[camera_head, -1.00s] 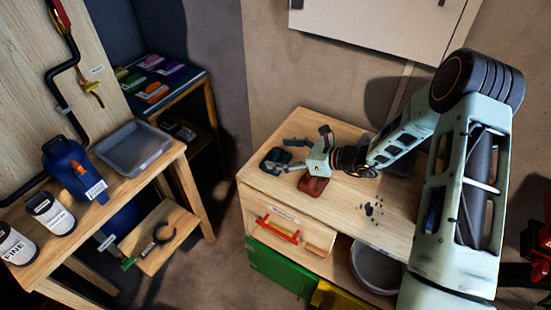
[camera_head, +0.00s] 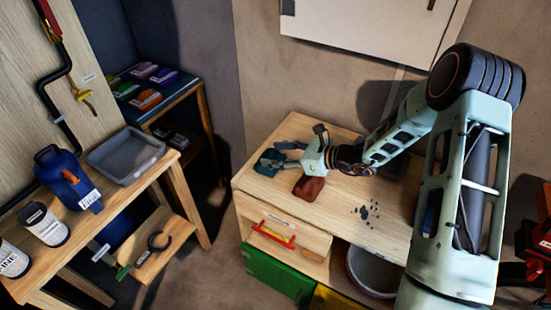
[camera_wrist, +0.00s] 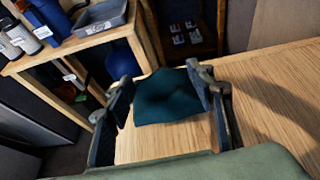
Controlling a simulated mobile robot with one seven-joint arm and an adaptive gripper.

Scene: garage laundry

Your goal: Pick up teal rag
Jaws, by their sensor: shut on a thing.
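The teal rag (camera_wrist: 168,97) is a dark teal cloth between the two fingers of my gripper (camera_wrist: 163,105) in the wrist view. My gripper is shut on it, with a finger on each side of the cloth. In the head view the rag (camera_head: 268,163) shows at the left end of the wooden bench top, partly hidden by my gripper (camera_head: 284,156). I cannot tell whether the rag is clear of the wood.
A reddish-brown cloth (camera_head: 308,188) lies on the bench (camera_head: 335,205) beside my gripper, with dark bits (camera_head: 366,212) to its right. A side table at left holds a grey tray (camera_head: 125,155), a blue jug (camera_head: 66,182) and white-labelled containers (camera_head: 44,225). Open floor lies between.

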